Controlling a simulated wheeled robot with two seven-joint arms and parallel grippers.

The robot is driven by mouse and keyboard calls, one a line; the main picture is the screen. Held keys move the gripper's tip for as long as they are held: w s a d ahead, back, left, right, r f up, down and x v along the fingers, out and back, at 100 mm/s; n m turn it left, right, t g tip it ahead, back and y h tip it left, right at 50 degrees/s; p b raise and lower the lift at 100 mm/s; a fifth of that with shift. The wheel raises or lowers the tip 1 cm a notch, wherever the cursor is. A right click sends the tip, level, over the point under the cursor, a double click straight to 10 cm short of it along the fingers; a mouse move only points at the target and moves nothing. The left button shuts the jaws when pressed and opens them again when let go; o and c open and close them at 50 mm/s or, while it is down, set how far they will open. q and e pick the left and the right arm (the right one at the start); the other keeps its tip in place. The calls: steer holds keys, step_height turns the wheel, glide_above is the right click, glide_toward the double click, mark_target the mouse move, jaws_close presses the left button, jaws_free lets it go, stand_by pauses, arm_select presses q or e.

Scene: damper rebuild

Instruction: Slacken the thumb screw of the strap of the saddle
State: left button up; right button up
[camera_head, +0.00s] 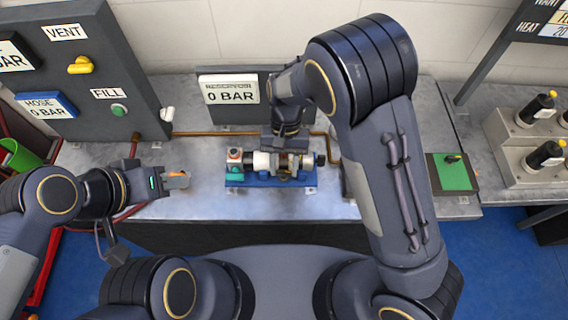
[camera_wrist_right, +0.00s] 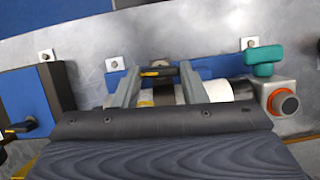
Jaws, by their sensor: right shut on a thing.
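The saddle (camera_head: 262,182) is a blue block on the grey bench. A damper with a white section (camera_head: 262,161) lies across it. In the right wrist view, the blue saddle (camera_wrist_right: 208,68) is partly hidden by my gripper. My right gripper (camera_wrist_right: 159,73) points down at the saddle. Its two grey fingers are shut on the thumb screw (camera_wrist_right: 157,72), a small black bar with a yellow mark.
A teal lever (camera_wrist_right: 264,56) and an orange-red knob (camera_wrist_right: 285,104) are at one end of the damper. A blue block with a black handle (camera_wrist_right: 31,126) is at the other side. A gauge panel (camera_head: 70,65) stands left. A green pad (camera_head: 452,172) and black-knobbed blocks (camera_head: 535,145) are right.

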steer(key=shift+n, duration=0.3)
steer(key=n+h+b, duration=0.1)
steer(key=n, duration=0.2)
steer(key=shift+a+h, duration=0.15)
steer(key=shift+h, duration=0.15)
steer(key=shift+a+n+t+h+b, duration=0.1)
steer(key=shift+n+t+h+b, duration=0.3)
steer(key=shift+n, duration=1.3)
steer(key=o, duration=1)
